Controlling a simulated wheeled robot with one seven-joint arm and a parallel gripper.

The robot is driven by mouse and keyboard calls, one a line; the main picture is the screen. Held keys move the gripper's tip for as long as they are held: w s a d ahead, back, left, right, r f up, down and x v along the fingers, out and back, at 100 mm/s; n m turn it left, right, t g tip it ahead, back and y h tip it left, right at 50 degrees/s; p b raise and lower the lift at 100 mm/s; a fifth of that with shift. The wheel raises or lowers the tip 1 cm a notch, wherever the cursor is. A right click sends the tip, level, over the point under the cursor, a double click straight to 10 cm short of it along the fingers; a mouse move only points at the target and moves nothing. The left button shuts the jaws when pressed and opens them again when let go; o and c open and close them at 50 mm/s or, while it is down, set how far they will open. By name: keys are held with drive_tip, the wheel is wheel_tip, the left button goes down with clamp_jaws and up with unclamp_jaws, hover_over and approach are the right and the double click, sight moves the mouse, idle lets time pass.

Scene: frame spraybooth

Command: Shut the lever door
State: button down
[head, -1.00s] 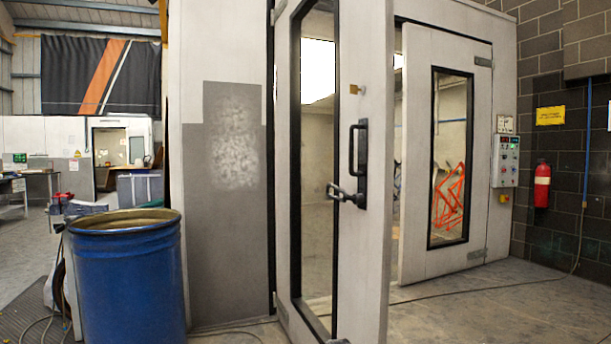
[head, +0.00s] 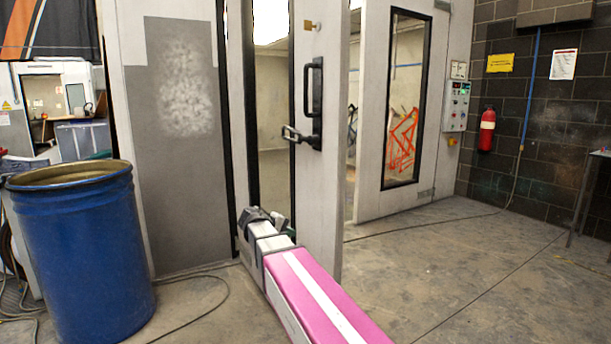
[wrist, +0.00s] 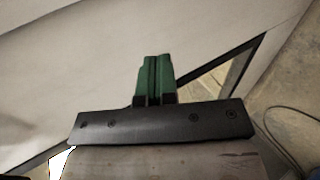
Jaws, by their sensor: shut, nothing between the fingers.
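The lever door (head: 330,190) is a pale panel with a tall dark-framed window, standing ajar in the head view. It carries a black pull handle (head: 315,92) and a lever (head: 298,137) below it. My gripper (head: 281,223) is low in front of the door, well below the lever, at the end of my pink and white arm. In the wrist view, the green fingers of my gripper (wrist: 155,72) are together and empty. They point at a pale panel surface (wrist: 90,55); whether they touch it I cannot tell. My arm hides part of the door's lower edge.
A blue drum (head: 80,250) stands at the left, with cables on the floor beside it. A second windowed door (head: 372,170), a control box (head: 456,105) and a red fire extinguisher (head: 487,130) are to the right. The right floor (head: 470,260) is mostly clear.

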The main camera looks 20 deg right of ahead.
drive_tip(key=w+a+r+t+h, duration=0.1)
drive_tip(key=w+a+r+h, duration=0.15)
drive_tip(key=r, duration=0.65)
drive_tip(key=w+a+r+h, duration=0.2)
drive_tip(key=w+r+h, duration=0.1)
drive_tip(key=r, duration=0.7)
approach(311, 173)
drive_tip(key=shift+m, duration=0.4)
drive_tip(key=x, duration=0.7)
drive_tip(key=shift+d, duration=0.3)
